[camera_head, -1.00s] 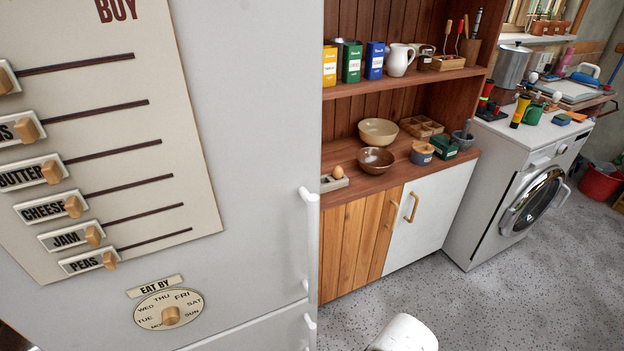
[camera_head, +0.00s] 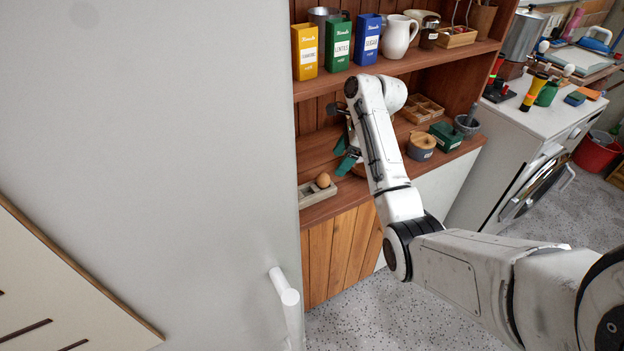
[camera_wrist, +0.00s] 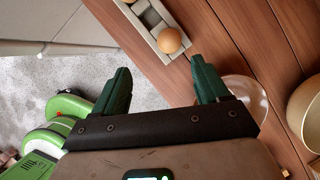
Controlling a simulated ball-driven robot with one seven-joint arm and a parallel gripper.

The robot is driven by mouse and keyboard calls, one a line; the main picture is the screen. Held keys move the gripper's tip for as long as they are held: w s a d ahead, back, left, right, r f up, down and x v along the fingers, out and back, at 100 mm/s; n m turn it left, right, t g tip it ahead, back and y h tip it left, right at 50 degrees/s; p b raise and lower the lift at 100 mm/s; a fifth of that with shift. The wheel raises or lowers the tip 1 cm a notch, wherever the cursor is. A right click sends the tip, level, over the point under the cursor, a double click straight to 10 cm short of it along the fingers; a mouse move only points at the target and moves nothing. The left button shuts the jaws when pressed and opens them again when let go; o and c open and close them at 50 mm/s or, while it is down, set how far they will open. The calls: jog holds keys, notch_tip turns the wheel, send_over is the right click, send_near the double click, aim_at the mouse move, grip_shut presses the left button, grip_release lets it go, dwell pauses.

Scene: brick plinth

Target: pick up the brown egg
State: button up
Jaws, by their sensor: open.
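The brown egg (camera_head: 323,180) sits in a small grey holder (camera_head: 313,192) at the left front of the wooden counter. In the wrist view the egg (camera_wrist: 170,40) rests in the end compartment of the holder (camera_wrist: 143,22), ahead of my jaws. My gripper (camera_wrist: 163,72) is open and empty, its two dark green fingers spread apart. The egg lies beyond the fingertips, nearer the right finger, and is not touched. In the head view my gripper (camera_head: 345,152) is over the counter, to the right of the egg, partly hidden by my arm.
A pale grey fridge (camera_head: 150,130) with a white handle (camera_head: 284,290) stands close on the left. A shelf with tins (camera_head: 338,42) hangs above the counter (camera_head: 318,148).

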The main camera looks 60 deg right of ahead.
aim_at(327, 175)
jog(key=shift+m, duration=0.5)
jog(key=x, duration=0.6)
jog(key=d+x, duration=0.1)
jog(key=x, duration=0.2)
jog(key=shift+w+f, duration=0.3)
jog(key=shift+w, duration=0.25)
jog(key=c, duration=0.8)
